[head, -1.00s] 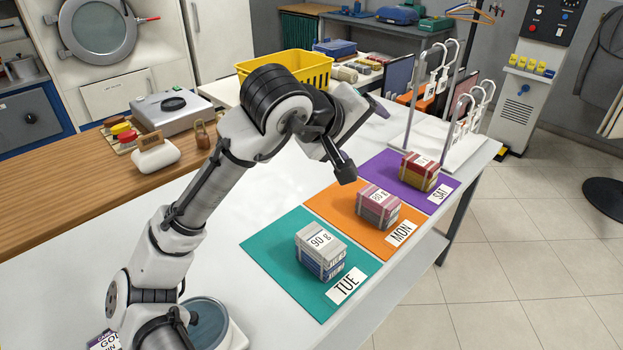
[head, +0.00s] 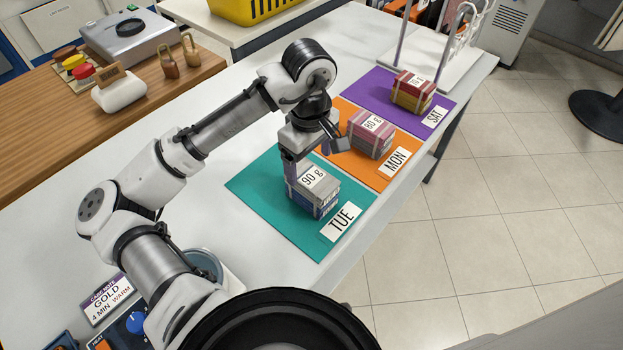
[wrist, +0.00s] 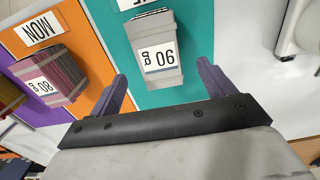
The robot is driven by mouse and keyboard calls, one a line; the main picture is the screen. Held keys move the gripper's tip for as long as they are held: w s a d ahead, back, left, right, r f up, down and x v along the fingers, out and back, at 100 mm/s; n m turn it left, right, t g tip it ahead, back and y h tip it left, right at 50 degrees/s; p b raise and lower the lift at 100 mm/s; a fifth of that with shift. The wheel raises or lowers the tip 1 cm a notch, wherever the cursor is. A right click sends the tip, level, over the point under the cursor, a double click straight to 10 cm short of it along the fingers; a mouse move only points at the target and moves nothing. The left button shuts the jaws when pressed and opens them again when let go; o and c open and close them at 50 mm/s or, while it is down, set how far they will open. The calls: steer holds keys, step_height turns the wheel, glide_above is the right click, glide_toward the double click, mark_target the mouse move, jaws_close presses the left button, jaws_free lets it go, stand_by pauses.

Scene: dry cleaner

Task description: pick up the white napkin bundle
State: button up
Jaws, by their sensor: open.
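The white napkin bundle (head: 318,196) is a strapped block with a pale top, a "90 g" label and bluish lower layers. It sits on the teal TUE mat (head: 262,188). My gripper (head: 314,160) is above it, pointing down, with one finger in front of the bundle's left edge. In the wrist view, the bundle (wrist: 155,50) shows between the two spread fingers of my gripper (wrist: 162,72), with nothing clamped. I cannot tell how far above the bundle the fingertips are.
A pink-grey bundle (head: 370,135) sits close by on the orange MON mat (head: 350,162). A red-yellow bundle (head: 413,92) sits on the purple SAT mat (head: 372,85). A white rack (head: 440,50) stands at the back.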

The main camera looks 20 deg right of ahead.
mark_target(308, 174)
steer(key=shift+w+a+f+p, duration=0.15)
steer(key=shift+f+p, duration=0.2)
steer(key=shift+f, duration=1)
steer(key=shift+w+d+f+p, duration=0.1)
steer(key=shift+f+p, duration=0.2)
steer(key=shift+f, duration=1.05)
steer(key=shift+a, duration=0.1)
steer(key=shift+c, duration=0.4)
steer(key=c, duration=1)
steer(key=shift+r, duration=0.15)
